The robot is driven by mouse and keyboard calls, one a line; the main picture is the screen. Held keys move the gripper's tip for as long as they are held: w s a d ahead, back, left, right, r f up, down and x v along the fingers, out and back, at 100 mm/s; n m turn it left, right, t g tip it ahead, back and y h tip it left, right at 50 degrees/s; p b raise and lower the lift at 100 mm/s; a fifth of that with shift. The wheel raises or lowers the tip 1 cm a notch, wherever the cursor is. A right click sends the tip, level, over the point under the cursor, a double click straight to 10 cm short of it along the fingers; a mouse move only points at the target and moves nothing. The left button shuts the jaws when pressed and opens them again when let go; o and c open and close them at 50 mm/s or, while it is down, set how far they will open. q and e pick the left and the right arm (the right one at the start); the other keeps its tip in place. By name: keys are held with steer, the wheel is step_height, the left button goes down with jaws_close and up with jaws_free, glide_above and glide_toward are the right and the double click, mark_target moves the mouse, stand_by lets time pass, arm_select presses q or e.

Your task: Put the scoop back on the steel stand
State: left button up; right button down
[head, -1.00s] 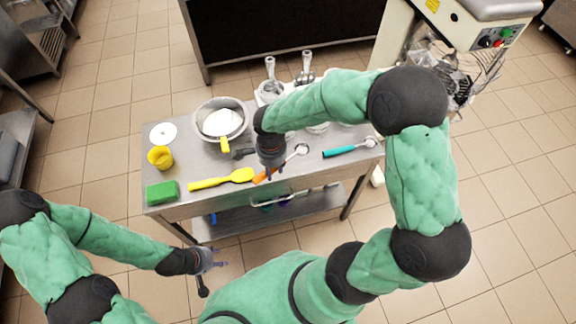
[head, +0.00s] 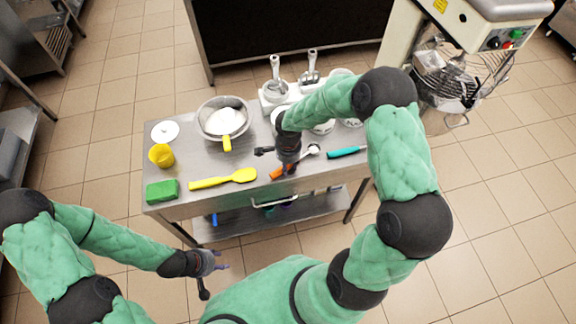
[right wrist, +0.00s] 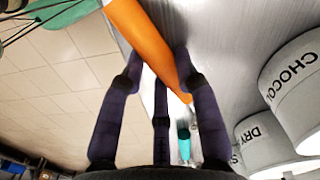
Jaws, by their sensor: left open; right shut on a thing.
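My right gripper (head: 287,170) is shut on the orange handle of a scoop (head: 277,174) at the front of the steel table. The scoop's round metal head (head: 313,149) points to the back right. In the right wrist view the orange handle (right wrist: 143,38) runs between the fingers. I cannot tell how far the scoop is above the table. A pale stand (head: 268,104) with upright metal utensils (head: 311,66) stands at the back, partly hidden by my right arm; I cannot tell whether it is the steel stand. My left gripper (head: 214,262) is open and empty, in front of the table.
A teal-handled tool (head: 346,152) lies to the right. White labelled tubs (right wrist: 292,90) stand behind. A yellow spatula (head: 222,179), green sponge (head: 162,191), yellow cup (head: 161,155) and bowl of white stuff (head: 207,123) occupy the left. A mixer (head: 470,50) stands at the back right.

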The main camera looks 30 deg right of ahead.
steer(key=shift+f, duration=0.1)
steer(key=c, duration=0.9)
jaws_free()
